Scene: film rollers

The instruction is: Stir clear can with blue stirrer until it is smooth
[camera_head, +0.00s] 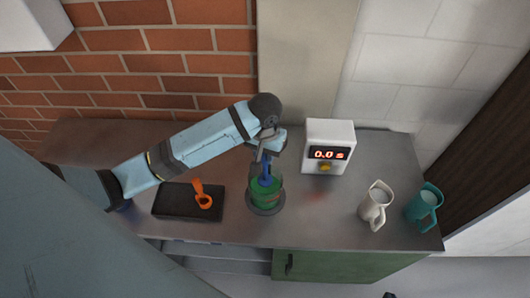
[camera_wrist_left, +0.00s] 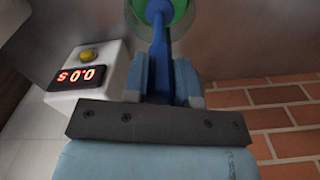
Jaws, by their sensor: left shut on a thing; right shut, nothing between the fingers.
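The clear can (camera_head: 264,196) stands on a dark round base on the metal counter, with green contents inside. The blue stirrer (camera_head: 265,171) reaches down into the can, its lower end in the green contents. My left gripper (camera_head: 264,154) is above the can, shut on the stirrer's upper part. In the left wrist view the stirrer (camera_wrist_left: 160,45) runs from between the fingers to the can (camera_wrist_left: 172,12), which is cut off at the top edge. My right gripper is not in view. How smooth the contents are cannot be told.
A white timer box (camera_head: 328,147) reading 0.0 s with a yellow button stands right of the can. An orange scoop (camera_head: 202,197) lies on a black tray (camera_head: 170,203) to the left. A cream jug (camera_head: 375,205) and a teal jug (camera_head: 424,205) stand at the right.

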